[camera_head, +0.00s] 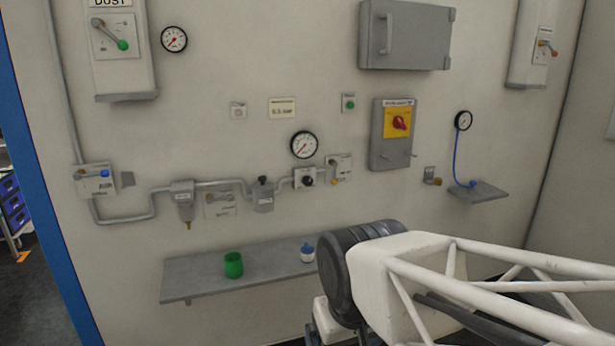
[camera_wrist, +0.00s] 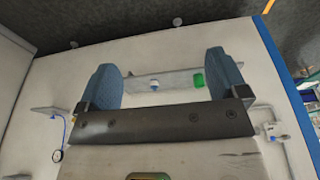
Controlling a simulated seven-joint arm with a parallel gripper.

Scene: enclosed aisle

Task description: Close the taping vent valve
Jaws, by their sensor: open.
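Several small lever valves are on the wall, and their labels are too small to read, so I cannot tell which is the taping vent valve. One has a blue knob (camera_head: 104,174) on the left pipe. One has a yellow knob (camera_head: 334,181) at the pipe's right end. A brass-coloured valve (camera_head: 432,176) sits to the right. A lever with an orange-red tip (camera_head: 547,48) is on the upper right box. My gripper (camera_wrist: 163,72) is open and empty, its blue fingers apart, facing the wall.
A grey shelf (camera_head: 210,272) carries a green cup (camera_head: 233,265) and a blue-and-white item (camera_head: 307,253). A small shelf (camera_head: 479,192) is at right. A box labelled DUST (camera_head: 123,50), grey cabinet (camera_head: 407,35), red switch (camera_head: 400,123) and gauge (camera_head: 304,145) are wall-mounted. My arm covers the lower right.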

